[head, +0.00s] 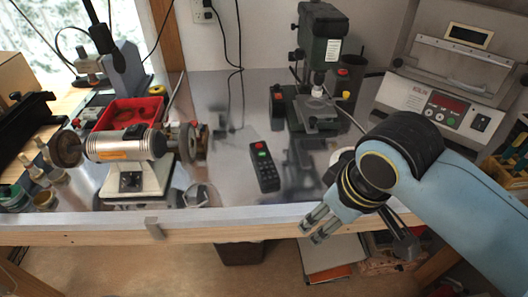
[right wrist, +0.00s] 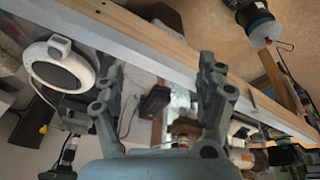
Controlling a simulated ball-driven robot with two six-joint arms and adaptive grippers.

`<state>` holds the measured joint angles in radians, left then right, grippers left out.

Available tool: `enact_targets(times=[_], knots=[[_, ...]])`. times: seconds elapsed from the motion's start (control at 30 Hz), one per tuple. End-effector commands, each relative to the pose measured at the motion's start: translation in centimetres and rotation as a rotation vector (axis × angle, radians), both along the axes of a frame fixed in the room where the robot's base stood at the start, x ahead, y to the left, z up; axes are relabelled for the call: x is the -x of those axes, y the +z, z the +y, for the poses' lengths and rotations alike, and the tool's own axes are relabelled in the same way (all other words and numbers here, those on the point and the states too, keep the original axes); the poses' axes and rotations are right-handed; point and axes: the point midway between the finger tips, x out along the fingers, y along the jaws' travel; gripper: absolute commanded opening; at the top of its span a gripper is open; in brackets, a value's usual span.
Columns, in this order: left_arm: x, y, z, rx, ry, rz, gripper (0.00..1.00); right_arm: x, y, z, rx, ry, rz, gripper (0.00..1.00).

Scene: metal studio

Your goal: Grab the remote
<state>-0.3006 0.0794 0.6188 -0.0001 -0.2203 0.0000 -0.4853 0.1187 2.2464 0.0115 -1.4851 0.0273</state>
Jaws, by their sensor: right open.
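The remote (head: 265,167) is black with a green and a red button near its far end. It lies on the metal bench top, a little back from the front edge, with clear surface around it. My right gripper (head: 316,223) is open and empty at the bench's front edge, to the right and front of the remote and apart from it. In the right wrist view its two fingers (right wrist: 160,88) stand wide apart. A dark object (right wrist: 154,101) that looks like the remote shows between them, farther off. My left gripper is not in view.
A bench grinder (head: 125,147) and a red tray (head: 130,113) stand left of the remote. A drill press (head: 318,60) stands behind it to the right. A grey device with a display (head: 440,105) is at the right. A white round object (right wrist: 60,65) shows in the wrist view.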

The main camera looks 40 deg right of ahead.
Motion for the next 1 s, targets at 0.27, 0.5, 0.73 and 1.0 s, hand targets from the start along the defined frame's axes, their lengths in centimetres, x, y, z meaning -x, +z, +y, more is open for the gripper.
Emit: enact_targets(times=[0.27, 0.5, 0.73, 1.0], knots=[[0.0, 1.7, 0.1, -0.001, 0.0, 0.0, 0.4, -5.2, 2.9, -0.4, -0.032, -0.098, 0.052, 0.73], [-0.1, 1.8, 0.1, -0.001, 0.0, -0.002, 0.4, -11.2, 2.2, -1.0, -0.066, -0.206, 0.121, 0.73], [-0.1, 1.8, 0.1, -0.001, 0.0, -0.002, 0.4, -18.6, 3.3, -1.9, -0.111, -0.346, 0.212, 0.73], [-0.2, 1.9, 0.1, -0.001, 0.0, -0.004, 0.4, -21.4, 3.3, -2.1, -0.133, -0.413, 0.265, 0.73]])
